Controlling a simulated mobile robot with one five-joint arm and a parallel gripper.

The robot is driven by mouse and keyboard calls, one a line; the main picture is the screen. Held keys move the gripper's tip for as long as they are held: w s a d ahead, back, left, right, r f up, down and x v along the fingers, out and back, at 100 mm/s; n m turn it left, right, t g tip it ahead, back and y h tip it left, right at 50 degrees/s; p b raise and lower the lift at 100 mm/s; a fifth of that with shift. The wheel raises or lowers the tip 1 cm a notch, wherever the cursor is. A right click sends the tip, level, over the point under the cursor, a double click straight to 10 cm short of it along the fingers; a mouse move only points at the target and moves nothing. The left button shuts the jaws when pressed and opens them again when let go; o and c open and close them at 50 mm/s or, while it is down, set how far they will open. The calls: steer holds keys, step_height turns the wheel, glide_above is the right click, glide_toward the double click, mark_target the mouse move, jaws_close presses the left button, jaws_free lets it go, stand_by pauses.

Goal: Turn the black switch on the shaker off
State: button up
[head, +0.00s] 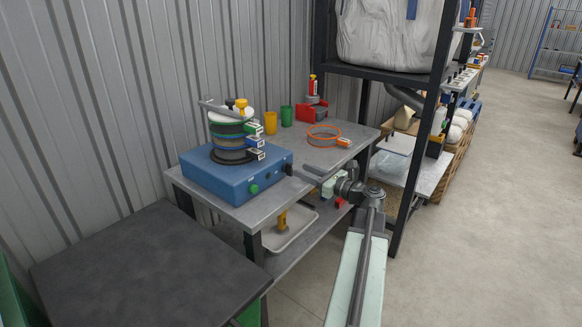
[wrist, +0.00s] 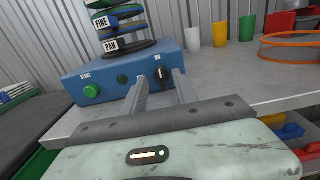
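The shaker is a blue box (head: 222,176) with a stack of sieves (head: 233,135) on top, standing on a grey bench. It also shows in the wrist view (wrist: 112,75). Its front has a green START button (wrist: 91,91), a dark round part (wrist: 122,79) and the black switch (wrist: 163,73) at the right, under a small white label that seems to read ON. The switch stands roughly upright. My gripper (wrist: 161,78) is open, with its two fingers left and right of the switch in the wrist view; I cannot tell whether they touch it. In the head view my gripper (head: 305,172) is close to the box's right front.
An orange ring (head: 324,133), yellow cup (head: 270,122), green cup (head: 287,115) and red holder (head: 312,111) stand behind on the bench. A tray (head: 286,230) lies on the lower shelf. A dark table (head: 140,262) is front left; a black rack post (head: 412,150) stands right.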

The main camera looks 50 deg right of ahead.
mark_target(292, 166)
steer(key=w, duration=0.5)
steer(key=shift+a, duration=0.25)
jaws_close()
